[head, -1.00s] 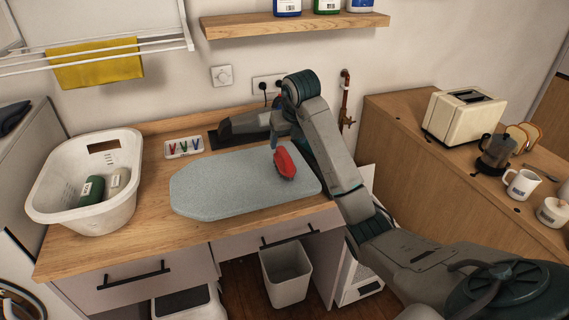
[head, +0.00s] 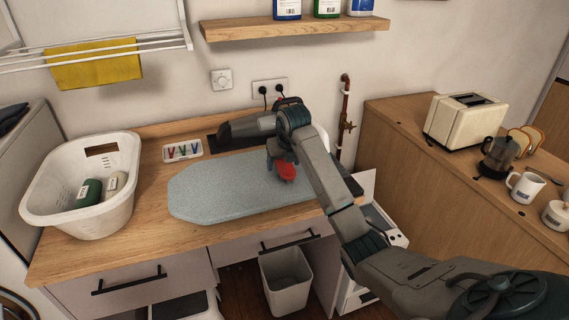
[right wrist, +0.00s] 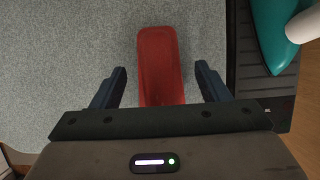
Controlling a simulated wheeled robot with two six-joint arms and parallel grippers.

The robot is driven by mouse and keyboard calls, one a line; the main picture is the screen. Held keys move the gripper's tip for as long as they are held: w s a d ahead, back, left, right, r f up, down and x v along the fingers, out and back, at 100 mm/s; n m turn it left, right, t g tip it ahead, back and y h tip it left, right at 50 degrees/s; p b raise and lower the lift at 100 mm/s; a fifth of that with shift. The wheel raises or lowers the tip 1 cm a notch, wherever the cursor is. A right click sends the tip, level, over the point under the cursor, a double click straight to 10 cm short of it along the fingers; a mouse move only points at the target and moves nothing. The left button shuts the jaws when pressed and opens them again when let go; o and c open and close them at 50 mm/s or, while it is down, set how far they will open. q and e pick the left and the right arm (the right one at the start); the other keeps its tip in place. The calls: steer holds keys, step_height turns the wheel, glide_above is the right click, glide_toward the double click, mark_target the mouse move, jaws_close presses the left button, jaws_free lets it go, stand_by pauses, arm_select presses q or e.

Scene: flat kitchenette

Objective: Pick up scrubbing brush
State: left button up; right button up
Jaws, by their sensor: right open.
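The scrubbing brush appears to be the red block-like thing (head: 287,172) lying on the grey ironing-board-like pad (head: 215,187) near its right end. My right gripper (head: 280,162) is above it, pointing down, and partly hides it. In the right wrist view the red brush (right wrist: 161,60) lies between the two dark fingertips of my right gripper (right wrist: 160,85), with gaps on both sides. The gripper is open and holds nothing. The brush's underside is hidden. My left gripper is not in view.
In the right wrist view a teal thing (right wrist: 274,35) with a white part stands on a dark strip just right of the brush. A white basket (head: 60,212) stands left on the wooden counter (head: 150,215). A small tray with colored pegs (head: 182,150) lies behind the pad.

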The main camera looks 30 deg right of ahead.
steer(key=c, duration=1.1)
